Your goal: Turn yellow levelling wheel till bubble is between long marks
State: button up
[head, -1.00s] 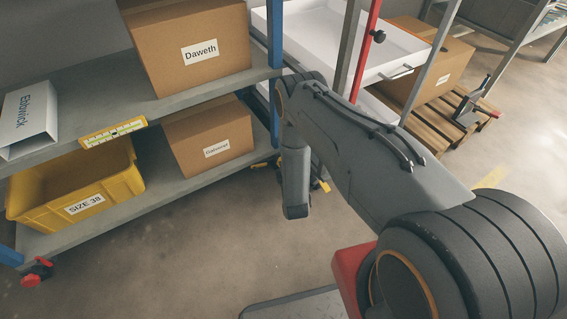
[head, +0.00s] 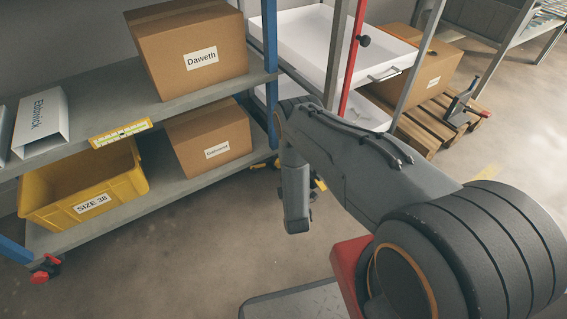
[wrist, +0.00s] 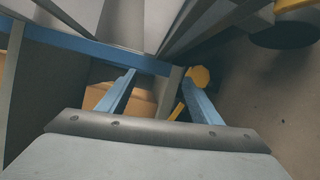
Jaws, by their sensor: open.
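A yellow spirit level (head: 121,133) lies along the front edge of the upper shelf in the head view; its bubble is too small to read. A small yellow wheel (wrist: 198,76) shows in the wrist view beside the tip of my right finger. I cannot tell whether they touch. My gripper (wrist: 159,79) is open, its two blue fingers apart, with nothing clearly held between them. In the head view, small yellow parts (head: 320,184) show low behind my arm near the rack's foot, and my gripper is hidden there.
The grey rack (head: 92,92) holds cartons (head: 190,85) and a yellow SIZE 38 bin (head: 125,190). A red-and-black caster (head: 46,268) stands at its left foot. White trays (head: 310,45) and a wooden pallet (head: 425,138) are behind. The floor in front is clear.

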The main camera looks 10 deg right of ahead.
jog(key=s+p, duration=0.2)
jog(key=s, duration=0.5)
jog(key=shift+s+a+f, duration=0.15)
jog(key=shift+a+f, duration=0.1)
jog(key=shift+f, duration=0.05)
dwell(0.3)
jog(key=shift+p, duration=0.3)
dwell(0.4)
